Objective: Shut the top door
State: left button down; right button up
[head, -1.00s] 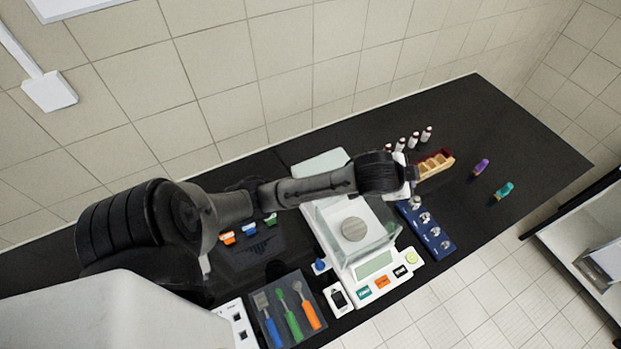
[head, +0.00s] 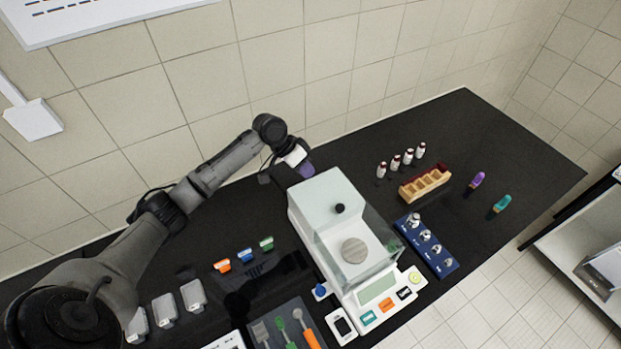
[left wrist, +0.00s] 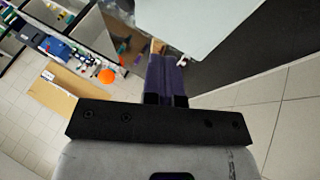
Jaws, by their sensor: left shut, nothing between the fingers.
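The balance (head: 382,288) stands on the black bench in the head view, with a round metal pan (head: 355,250) inside its clear shield. A pale top panel with a black knob (head: 340,208) lies over the rear part, and the pan shows in front of it. I take this panel for the top door. My left gripper (head: 305,170) is shut and empty beside the balance's back left corner. I cannot tell if it touches. In the left wrist view its purple fingers (left wrist: 166,75) are together, with a pale panel (left wrist: 200,25) close above. My right gripper is out of view.
Several small bottles (head: 395,163) and a wooden rack (head: 425,184) stand right of the balance, beside a blue weight tray (head: 441,262). A tool tray (head: 268,322) lies front left. The tiled wall (head: 330,60) is close behind my left gripper.

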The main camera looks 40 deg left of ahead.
pick_arm(q)
jog(key=p, duration=0.2)
send_near(330, 206)
jog(key=w, duration=0.1)
jog(key=w+f, duration=0.2)
jog(key=shift+w+d+f, duration=0.1)
jog(key=shift+w+d, duration=0.05)
jog(key=shift+d, duration=0.15)
jog(key=d, duration=0.1)
jog(key=d+f+p, duration=0.1)
jog(key=shift+d, duration=0.35)
jog(key=shift+d+f+p, duration=0.3)
jog(key=shift+d, duration=0.45)
